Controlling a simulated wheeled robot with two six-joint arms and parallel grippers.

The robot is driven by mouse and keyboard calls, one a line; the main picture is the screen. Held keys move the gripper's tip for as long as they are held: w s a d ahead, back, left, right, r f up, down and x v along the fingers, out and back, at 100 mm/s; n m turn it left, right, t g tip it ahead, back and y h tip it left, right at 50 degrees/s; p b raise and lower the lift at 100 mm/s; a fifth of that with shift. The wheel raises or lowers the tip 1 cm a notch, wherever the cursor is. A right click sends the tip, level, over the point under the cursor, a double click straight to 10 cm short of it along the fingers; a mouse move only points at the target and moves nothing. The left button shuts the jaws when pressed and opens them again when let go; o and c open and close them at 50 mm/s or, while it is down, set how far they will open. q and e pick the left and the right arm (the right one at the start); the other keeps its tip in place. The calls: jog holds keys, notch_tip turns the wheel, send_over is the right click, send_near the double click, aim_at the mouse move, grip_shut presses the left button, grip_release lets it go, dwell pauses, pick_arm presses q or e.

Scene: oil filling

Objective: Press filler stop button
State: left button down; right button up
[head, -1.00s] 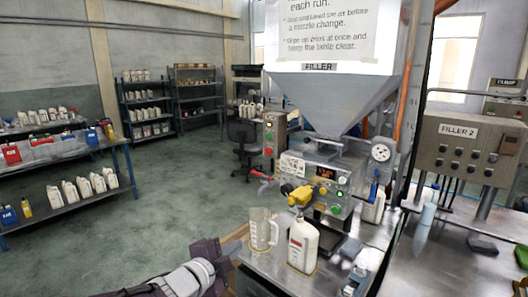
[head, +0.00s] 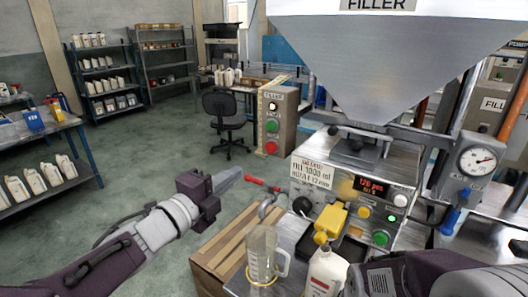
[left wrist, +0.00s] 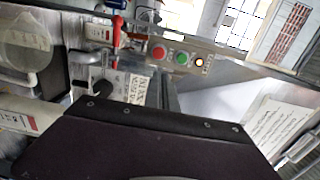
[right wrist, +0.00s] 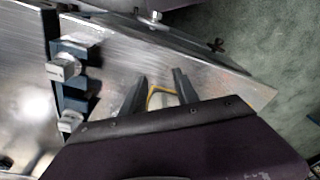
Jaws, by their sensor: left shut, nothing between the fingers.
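The grey control post (head: 284,104) labelled FILLER stands behind the machine's left side. Its front has a white lamp at top, a green button (head: 272,125) in the middle and a red button (head: 271,147) below. In the left wrist view the red button (left wrist: 159,52), green button (left wrist: 181,58) and lit lamp (left wrist: 200,62) lie in a row. My left gripper (head: 232,176) is shut and empty, left of and below the red button in the picture, apart from the post.
The filler box (head: 352,185) has a red display, knobs and a yellow nozzle (head: 330,222). A red-handled lever (head: 262,184) lies close to my left fingertips. A clear jug (head: 262,250) and white bottle (head: 326,270) stand in front. A chair (head: 226,115) stands behind on open floor.

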aim_at(270, 148)
pick_arm(q)
jog(key=p+x, duration=0.1)
jog(key=x, duration=1.3)
jog(key=shift+w+f, duration=0.15)
jog(key=shift+w, duration=0.15)
